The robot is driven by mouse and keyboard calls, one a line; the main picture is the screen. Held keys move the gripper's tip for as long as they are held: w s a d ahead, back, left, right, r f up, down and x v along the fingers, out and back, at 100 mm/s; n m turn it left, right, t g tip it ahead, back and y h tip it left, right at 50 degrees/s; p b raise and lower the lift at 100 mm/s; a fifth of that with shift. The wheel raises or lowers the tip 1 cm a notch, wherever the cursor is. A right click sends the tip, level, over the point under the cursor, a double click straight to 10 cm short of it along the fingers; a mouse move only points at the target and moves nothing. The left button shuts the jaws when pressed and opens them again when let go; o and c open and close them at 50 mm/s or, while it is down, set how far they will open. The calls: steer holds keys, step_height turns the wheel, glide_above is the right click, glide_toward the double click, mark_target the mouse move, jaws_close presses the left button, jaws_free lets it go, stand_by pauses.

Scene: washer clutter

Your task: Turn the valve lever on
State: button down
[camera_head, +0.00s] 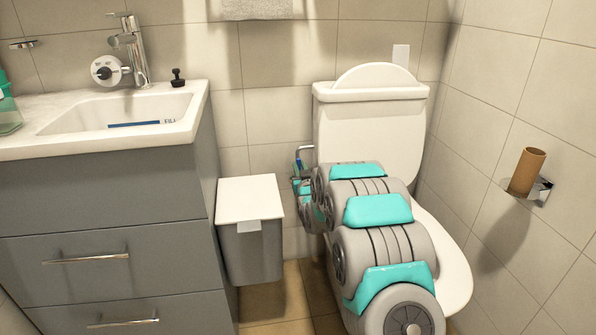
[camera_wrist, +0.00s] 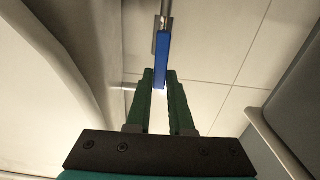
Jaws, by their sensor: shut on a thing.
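The valve lever (camera_wrist: 162,55) is a flat blue bar on a metal pipe in the wrist view. It runs down from the pipe, and its lower end lies between my fingertips. My gripper (camera_wrist: 159,78) has two dark green fingers, shut on the lever's lower end. In the head view, a small blue piece of the lever (camera_head: 299,163) shows beside the toilet, below a bent metal pipe (camera_head: 304,148). My gripper there is mostly hidden behind my arm.
The toilet (camera_head: 372,115) stands close on the right of the lever. A grey bin with a white lid (camera_head: 250,197) stands on the left, beside the sink cabinet (camera_head: 100,195). A tiled wall is behind. A cardboard roll (camera_head: 527,172) sits on the right wall.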

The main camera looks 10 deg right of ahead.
steer(key=shift+d+f+m, duration=0.1)
steer(key=shift+m, duration=0.2)
steer(key=c, duration=0.8)
jaws_free()
steer(key=shift+s, duration=0.15)
steer(key=s, duration=0.7)
steer(key=shift+s, duration=0.3)
